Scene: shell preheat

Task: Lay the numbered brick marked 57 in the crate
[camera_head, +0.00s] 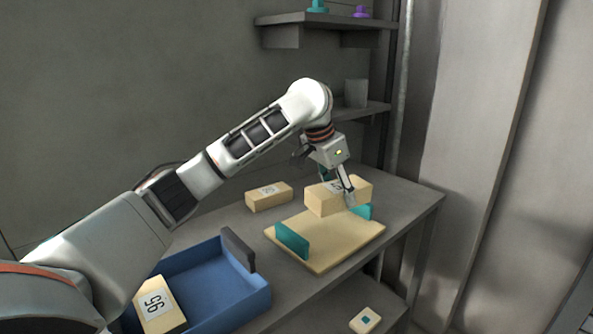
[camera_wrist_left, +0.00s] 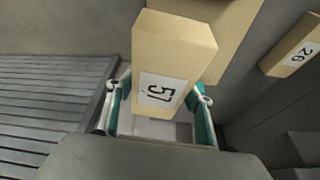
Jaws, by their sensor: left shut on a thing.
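The brick marked 57 (camera_wrist_left: 180,50) is a pale tan block with a white label. In the left wrist view it sits between the fingers of my left gripper, number facing the camera. In the head view my left gripper (camera_head: 346,196) is shut on this brick (camera_head: 318,203), at the back of the tan board. I cannot tell whether the brick touches the board; part of its label is hidden by the finger. The blue crate (camera_head: 255,300) stands at the front left, well away from the gripper, with a numbered brick (camera_head: 165,322) in it. My right gripper is not in view.
The tan board (camera_head: 325,258) has a teal upright plate (camera_head: 292,241) at its near left. Another brick (camera_head: 267,199) lies behind it; the left wrist view shows one marked 26 (camera_wrist_left: 290,48). A dark grey panel (camera_head: 238,249) rises at the crate's right end. Shelves (camera_head: 320,20) hang behind.

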